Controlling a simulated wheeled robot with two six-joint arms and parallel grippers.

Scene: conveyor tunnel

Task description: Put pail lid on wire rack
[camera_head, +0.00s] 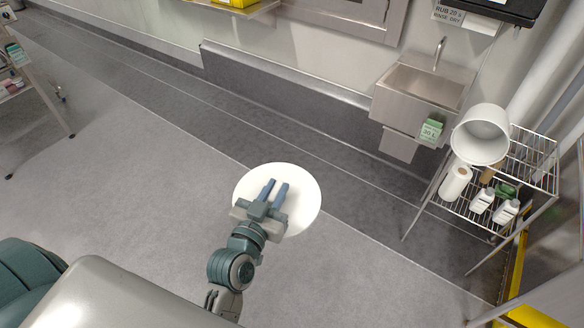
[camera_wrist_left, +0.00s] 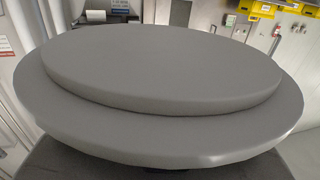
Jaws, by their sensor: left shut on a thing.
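The pail lid (camera_head: 305,197) is a round white disc in the head view, held out over the grey floor. My left gripper (camera_head: 273,190) overlaps it and is shut on it; the exact contact is hard to see. In the left wrist view the lid (camera_wrist_left: 160,75) fills most of the picture as a grey stepped disc and hides the fingertips. The wire rack (camera_head: 532,150) stands at the right of the head view, well apart from the lid. My right gripper is in neither view.
A white pail (camera_head: 482,136) stands on the rack, with a paper roll (camera_head: 456,183) and white bottles (camera_head: 482,201) below it. A steel sink (camera_head: 425,88) is on the wall left of the rack. Open floor lies between lid and rack.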

